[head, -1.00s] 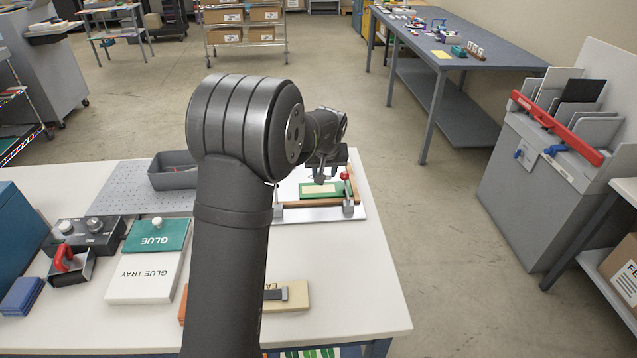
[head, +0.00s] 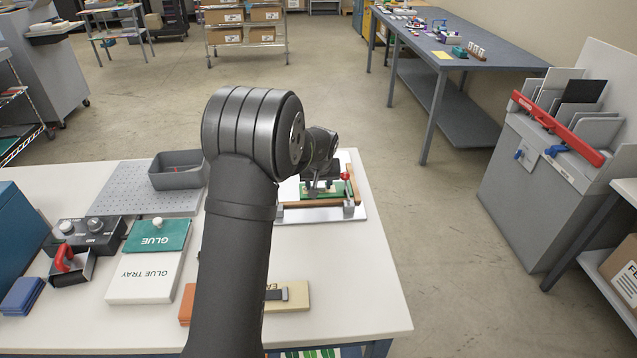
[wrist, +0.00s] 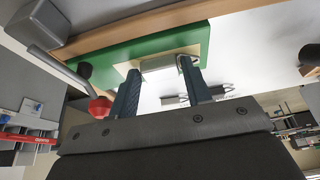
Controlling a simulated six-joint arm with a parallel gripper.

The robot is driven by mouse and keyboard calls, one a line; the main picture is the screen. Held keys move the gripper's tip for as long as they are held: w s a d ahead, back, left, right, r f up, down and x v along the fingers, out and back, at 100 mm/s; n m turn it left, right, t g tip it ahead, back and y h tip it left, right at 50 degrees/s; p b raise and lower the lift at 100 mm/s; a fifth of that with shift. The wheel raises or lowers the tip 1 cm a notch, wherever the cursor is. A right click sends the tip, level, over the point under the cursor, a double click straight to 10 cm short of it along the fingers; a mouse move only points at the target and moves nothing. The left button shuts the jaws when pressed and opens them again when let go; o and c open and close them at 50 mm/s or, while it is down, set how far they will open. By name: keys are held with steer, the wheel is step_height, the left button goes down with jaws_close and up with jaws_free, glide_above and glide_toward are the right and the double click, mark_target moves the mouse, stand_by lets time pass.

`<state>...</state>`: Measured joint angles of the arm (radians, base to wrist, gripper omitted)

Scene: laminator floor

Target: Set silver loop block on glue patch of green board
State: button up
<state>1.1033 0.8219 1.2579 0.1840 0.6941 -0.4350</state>
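The green board (wrist: 190,40) with its cream glue patch (wrist: 128,69) lies in the wooden-edged fixture at the back right of the table; the board also shows in the head view (head: 349,189). My gripper (wrist: 160,68) is low over the board, with a dark finger at each end of the silver loop block (wrist: 158,65). The block spans the gap between the fingertips, so the gripper looks shut on it. It is at the glue patch; whether it touches the patch cannot be told. In the head view my gripper (head: 320,188) hides the block and much of the patch.
A red-knobbed clamp (head: 347,190) stands at the fixture's right front; its red knob (wrist: 100,107) is close to my left finger in the wrist view. The front right tabletop is clear.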

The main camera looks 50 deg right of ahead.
steer(key=shift+o, duration=1.1)
steer(key=shift+r, duration=0.25)
steer(key=v, duration=1.2)
steer(key=shift+f, duration=0.1)
